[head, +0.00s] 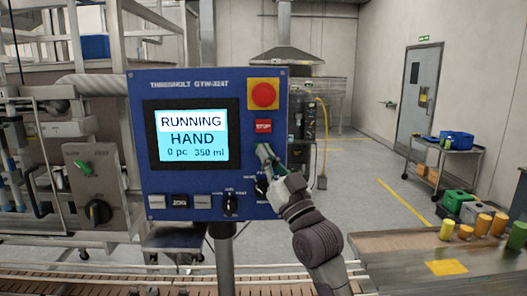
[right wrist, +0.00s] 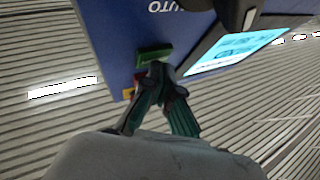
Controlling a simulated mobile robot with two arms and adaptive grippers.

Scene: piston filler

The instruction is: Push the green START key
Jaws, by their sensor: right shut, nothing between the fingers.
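The blue control panel (head: 180,85) stands in front of me, and its screen (head: 190,135) reads RUNNING, HAND, 0 pc, 350 ml. The green START key (right wrist: 154,55) shows in the right wrist view, just beyond my fingertips. In the head view my right gripper (head: 266,158) hides most or all of it, below the red STOP key (head: 263,126). My right gripper (right wrist: 158,70) is shut and empty, its tips at the key's edge; I cannot tell whether they touch it. My left gripper is not in view.
A red emergency button (head: 263,95) on a yellow plate sits above STOP. A black selector knob (head: 230,204) and several small keys line the panel's bottom. A conveyor (head: 120,284) runs below. A table (head: 405,255) with yellow and green containers stands at the right.

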